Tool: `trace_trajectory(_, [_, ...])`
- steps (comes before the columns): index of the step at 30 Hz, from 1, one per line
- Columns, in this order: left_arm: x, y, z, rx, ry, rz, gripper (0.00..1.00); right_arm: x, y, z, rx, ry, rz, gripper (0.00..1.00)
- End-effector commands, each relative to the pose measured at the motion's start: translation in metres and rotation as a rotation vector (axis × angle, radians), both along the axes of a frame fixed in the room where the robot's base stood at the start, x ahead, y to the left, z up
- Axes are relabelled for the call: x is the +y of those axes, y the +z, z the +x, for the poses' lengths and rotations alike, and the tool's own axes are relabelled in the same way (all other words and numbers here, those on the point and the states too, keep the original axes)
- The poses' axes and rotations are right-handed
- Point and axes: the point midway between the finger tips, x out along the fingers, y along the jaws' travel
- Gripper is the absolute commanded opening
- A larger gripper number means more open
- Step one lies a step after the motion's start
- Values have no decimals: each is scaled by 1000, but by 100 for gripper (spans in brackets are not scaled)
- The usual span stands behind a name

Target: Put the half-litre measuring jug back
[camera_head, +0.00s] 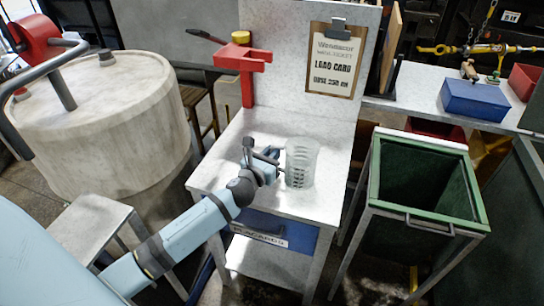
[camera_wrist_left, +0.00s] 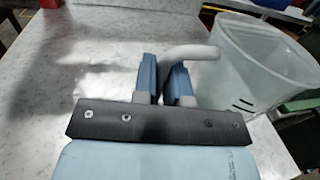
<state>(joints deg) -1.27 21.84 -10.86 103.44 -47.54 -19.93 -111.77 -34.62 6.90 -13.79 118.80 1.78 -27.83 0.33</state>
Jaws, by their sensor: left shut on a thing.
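The half-litre measuring jug (camera_head: 301,163) is clear, with dark scale marks on its side. It is at the small grey worktable (camera_head: 235,155), upright, near the right part of the top. My left gripper (camera_head: 272,166) comes in from the left and is shut on the jug's handle. In the left wrist view the jug (camera_wrist_left: 262,65) is at the upper right, and its pale curved handle runs between the two blue-grey fingers of the gripper (camera_wrist_left: 165,82). I cannot tell whether the jug's base touches the tabletop. My right gripper is not in view.
A clipboard load card (camera_head: 334,62) hangs on the back panel. A red bracket (camera_head: 247,75) stands at the table's back left. A green-rimmed bin (camera_head: 440,215) stands to the right, a large pale drum (camera_head: 100,120) to the left. A blue box (camera_head: 476,100) sits on the right bench.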

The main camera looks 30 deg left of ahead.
Motion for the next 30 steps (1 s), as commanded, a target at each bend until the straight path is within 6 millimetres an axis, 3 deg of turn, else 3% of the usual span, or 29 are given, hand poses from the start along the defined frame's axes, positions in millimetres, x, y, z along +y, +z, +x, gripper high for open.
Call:
trace_trajectory(10, [0, -3, 0, -1, -1, 1, 0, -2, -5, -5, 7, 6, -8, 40])
trace_trajectory(11, [0, -2, 0, -1, -1, 1, 19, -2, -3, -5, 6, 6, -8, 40])
trace_trajectory(13, [0, -2, 0, -1, -1, 1, 35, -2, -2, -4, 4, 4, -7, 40])
trace_trajectory(14, [0, -2, 0, -1, -1, 1, 38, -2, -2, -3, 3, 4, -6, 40])
trace_trajectory(24, [0, 5, 0, -2, -1, 1, 38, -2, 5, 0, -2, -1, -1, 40])
trace_trajectory(30, [-3, 1, -33, 2, -3, 1, 38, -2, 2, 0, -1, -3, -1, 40])
